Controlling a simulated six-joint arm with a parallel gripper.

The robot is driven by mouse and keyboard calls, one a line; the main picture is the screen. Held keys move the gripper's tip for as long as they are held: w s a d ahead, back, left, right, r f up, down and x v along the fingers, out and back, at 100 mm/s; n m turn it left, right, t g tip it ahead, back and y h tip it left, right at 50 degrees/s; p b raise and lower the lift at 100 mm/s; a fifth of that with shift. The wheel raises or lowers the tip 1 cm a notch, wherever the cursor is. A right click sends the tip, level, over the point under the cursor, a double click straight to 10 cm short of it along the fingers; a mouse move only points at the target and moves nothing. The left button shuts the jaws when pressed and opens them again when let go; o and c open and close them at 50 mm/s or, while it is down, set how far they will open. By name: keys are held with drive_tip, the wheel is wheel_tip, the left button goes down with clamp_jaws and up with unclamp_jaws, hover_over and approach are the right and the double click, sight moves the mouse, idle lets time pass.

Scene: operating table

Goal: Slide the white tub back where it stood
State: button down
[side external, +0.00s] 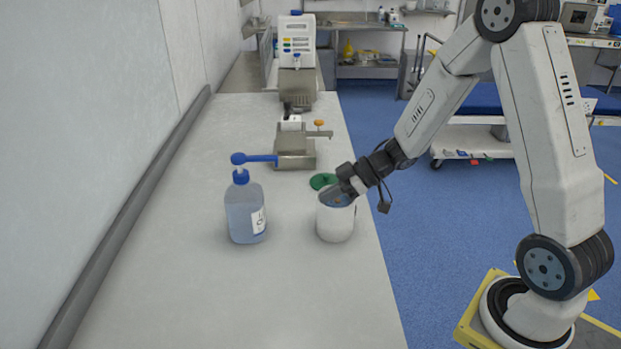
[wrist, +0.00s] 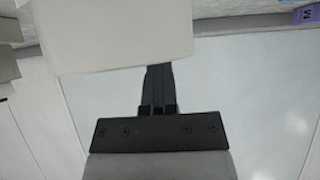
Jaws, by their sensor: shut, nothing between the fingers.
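The white tub (side external: 335,222) stands upright on the pale table near its right edge, and something bluish shows at its open top. My gripper (side external: 343,193) reaches in from the right, tilted down, with its end at the tub's rim. In the wrist view, the fingers (wrist: 159,80) are together with nothing between them. A pale block-like surface, likely the tub (wrist: 110,35), covers their tips there. I cannot tell whether the fingers are inside the tub or only against its wall.
A clear bottle with a blue pump (side external: 245,212) stands left of the tub. A green disc (side external: 322,181) lies just behind it. A metal device (side external: 295,150) stands farther back. The table (side external: 250,300) in front of the tub is clear.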

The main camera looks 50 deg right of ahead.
drive_tip(key=shift+r, duration=0.4)
drive_tip(key=shift+r, duration=0.15)
drive_tip(key=shift+r, duration=0.2)
drive_tip(key=s+d, duration=0.8)
drive_tip(key=shift+s+d, duration=0.2)
drive_tip(key=shift+d, duration=0.1)
drive_tip(key=shift+w, duration=0.1)
drive_tip(key=w+a+r+m+t+h, duration=0.1)
drive_tip(key=w+a+m+h, duration=0.1)
drive_tip(key=w+m+h, duration=0.45)
drive_tip(key=s+a+f+m+g+h, duration=0.1)
drive_tip(key=s+a+m+g, duration=0.1)
drive_tip(key=s+a+g, duration=0.4)
drive_tip(key=s+a, duration=0.4)
drive_tip(key=s, duration=0.2)
drive_tip(key=shift+s+f, duration=0.25)
drive_tip(key=shift+f, duration=0.15)
